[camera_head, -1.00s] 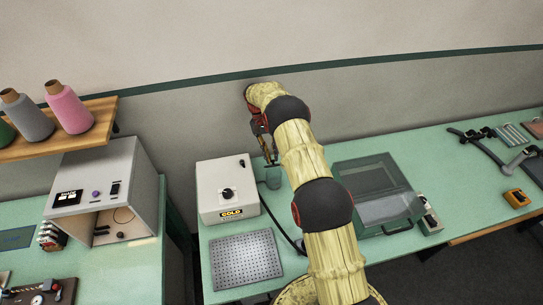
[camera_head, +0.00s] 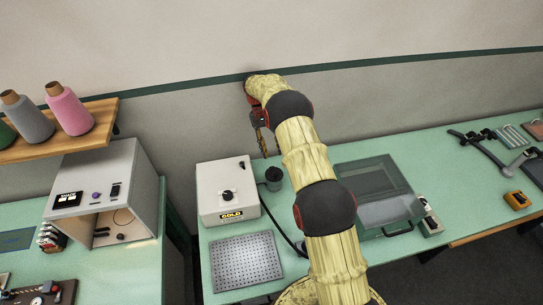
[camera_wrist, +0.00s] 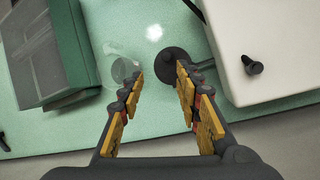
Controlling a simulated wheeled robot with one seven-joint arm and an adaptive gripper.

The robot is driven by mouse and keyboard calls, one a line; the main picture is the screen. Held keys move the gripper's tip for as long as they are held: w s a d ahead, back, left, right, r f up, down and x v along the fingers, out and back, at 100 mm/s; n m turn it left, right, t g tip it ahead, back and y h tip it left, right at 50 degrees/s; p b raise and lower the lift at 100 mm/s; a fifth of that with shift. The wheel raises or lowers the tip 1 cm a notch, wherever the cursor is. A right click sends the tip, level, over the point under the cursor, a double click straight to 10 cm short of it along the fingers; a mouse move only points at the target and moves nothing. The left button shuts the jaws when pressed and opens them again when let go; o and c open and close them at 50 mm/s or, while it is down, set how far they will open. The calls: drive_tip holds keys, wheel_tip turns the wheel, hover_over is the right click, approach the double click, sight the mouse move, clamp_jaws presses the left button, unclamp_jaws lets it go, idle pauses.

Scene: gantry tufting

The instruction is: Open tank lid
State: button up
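My gripper (camera_head: 263,148) is above the bench, behind the white box (camera_head: 226,190). The wrist view shows its two fingers (camera_wrist: 160,74) apart with nothing clearly held between them. A small dark-topped round container (camera_head: 273,180) stands right of the white box, below the fingertips. In the wrist view a dark round piece (camera_wrist: 172,60) lies near the right fingertip, and a pale see-through round piece (camera_wrist: 125,69) near the left one. I cannot tell which of these is the lid.
A perforated metal plate (camera_head: 245,262) lies in front of the white box. A dark cable runs between box and case. A grey cabinet (camera_head: 115,185) and a shelf with thread cones (camera_head: 68,110) are at left.

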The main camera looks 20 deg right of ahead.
wheel_tip(320, 180, up, 5)
drive_tip(key=shift+r, duration=0.1)
idle(0.7)
